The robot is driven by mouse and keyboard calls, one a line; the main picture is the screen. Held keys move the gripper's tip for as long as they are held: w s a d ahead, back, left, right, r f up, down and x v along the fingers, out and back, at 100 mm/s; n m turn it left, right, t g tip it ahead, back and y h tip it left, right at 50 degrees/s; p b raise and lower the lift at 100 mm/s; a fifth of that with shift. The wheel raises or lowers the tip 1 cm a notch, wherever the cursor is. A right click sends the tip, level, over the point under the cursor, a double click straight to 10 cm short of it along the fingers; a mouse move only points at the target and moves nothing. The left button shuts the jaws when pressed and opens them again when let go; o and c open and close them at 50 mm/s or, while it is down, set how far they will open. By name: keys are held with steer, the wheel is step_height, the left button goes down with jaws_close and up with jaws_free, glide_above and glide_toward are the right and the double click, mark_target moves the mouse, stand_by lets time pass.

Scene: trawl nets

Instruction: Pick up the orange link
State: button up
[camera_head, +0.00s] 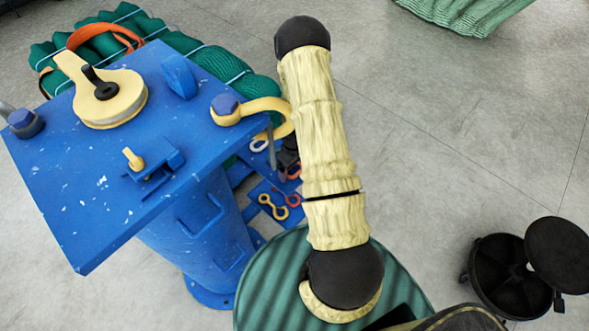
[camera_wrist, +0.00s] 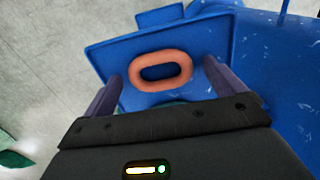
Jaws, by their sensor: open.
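The orange link (camera_wrist: 160,54) is an oval ring lying on a blue panel in the wrist view. My gripper (camera_wrist: 162,72) is open, with one finger to the left of the link and one to the right. Its fingers appear apart from the link, and nothing is held. In the head view my gripper (camera_head: 283,157) is a small dark shape beside the blue stand, partly hidden by the stand and arm. Reddish links show just below it; I cannot tell which is the orange one.
Yellow links (camera_head: 272,208) and a grey link (camera_head: 259,146) are near my gripper. Green netting (camera_head: 215,65) lies behind. A black stool (camera_head: 558,250) stands right on open floor.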

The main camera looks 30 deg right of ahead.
steer(key=c, duration=1.2)
steer(key=shift+w+r, duration=0.1)
steer(key=shift+r, duration=0.05)
step_height(320, 180, up, 10)
steer(key=b, duration=0.2)
